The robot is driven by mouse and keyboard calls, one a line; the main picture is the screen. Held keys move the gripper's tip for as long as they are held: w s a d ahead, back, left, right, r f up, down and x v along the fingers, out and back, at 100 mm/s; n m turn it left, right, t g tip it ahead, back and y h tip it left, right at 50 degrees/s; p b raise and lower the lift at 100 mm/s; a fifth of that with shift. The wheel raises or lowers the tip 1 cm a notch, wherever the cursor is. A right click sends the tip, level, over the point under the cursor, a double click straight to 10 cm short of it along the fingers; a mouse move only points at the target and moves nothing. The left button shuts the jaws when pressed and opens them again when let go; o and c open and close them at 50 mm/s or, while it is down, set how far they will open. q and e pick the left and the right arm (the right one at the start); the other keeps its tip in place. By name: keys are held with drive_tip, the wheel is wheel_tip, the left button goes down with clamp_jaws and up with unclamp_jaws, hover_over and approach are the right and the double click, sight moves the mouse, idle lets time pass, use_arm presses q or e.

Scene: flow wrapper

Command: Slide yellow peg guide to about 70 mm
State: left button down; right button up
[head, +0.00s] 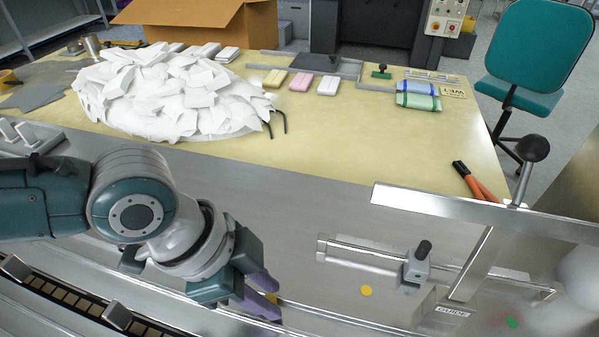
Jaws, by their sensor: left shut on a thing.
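My left gripper (262,296) reaches in from the left, low over the steel machine deck (330,200), with purple fingers pointing down. It is shut on a small yellow piece, the yellow peg guide (271,297), of which only a bit shows between and beside the fingers. The fingers hide the rest of it and its foot. A thin metal rail (335,318) runs from there toward the lower right. No scale reading is legible. My right gripper is not in view.
A grey clamp block with a black knob (415,268) sits on a rail frame right of the disc. A metal guard with a "GUIDE" label (453,312) stands at the right. A chain conveyor (70,300) runs at lower left. A table with a white heap (170,92) lies behind.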

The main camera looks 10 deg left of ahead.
use_arm(q)
drive_tip(key=shift+s, duration=0.15)
idle(0.6)
drive_tip(key=shift+s+r+p, duration=0.15)
drive_tip(key=shift+s+p, duration=0.65)
drive_tip(key=shift+p, duration=0.05)
drive_tip(key=shift+s, duration=0.2)
drive_tip(key=shift+f, duration=0.2)
drive_tip(key=c, duration=0.8)
unclamp_jaws()
drive_tip(key=shift+c, duration=0.2)
drive_tip(key=shift+w, duration=0.1)
drive_tip(key=p+v, duration=0.1)
drive_tip(key=v, duration=0.9)
drive_tip(key=shift+p, duration=0.4)
